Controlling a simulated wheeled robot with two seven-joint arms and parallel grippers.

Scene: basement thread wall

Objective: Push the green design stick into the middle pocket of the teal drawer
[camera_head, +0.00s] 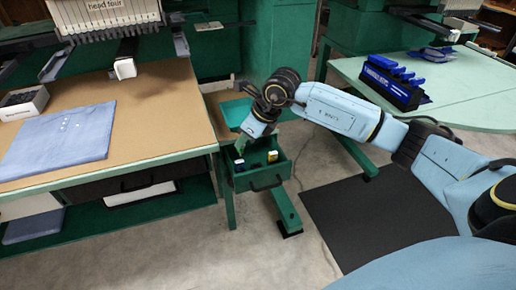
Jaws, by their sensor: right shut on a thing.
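The open teal drawer (268,180) sticks out below the right end of the brown table, with its dark handle facing front. My right gripper (244,138) points down over the drawer's back left part and is shut. A small green piece (240,146) shows at its fingertips, probably the green design stick; it is too small to tell how deep it reaches into the drawer. The pocket walls are hard to make out, and my gripper hides part of the inside. My left gripper is out of view.
A small yellow and white item (272,156) stands in the drawer's right part and a whitish one (239,163) in its left part. A folded blue shirt (60,138) lies on the brown table (150,110). A blue rack (392,82) stands on the pale green table (470,100).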

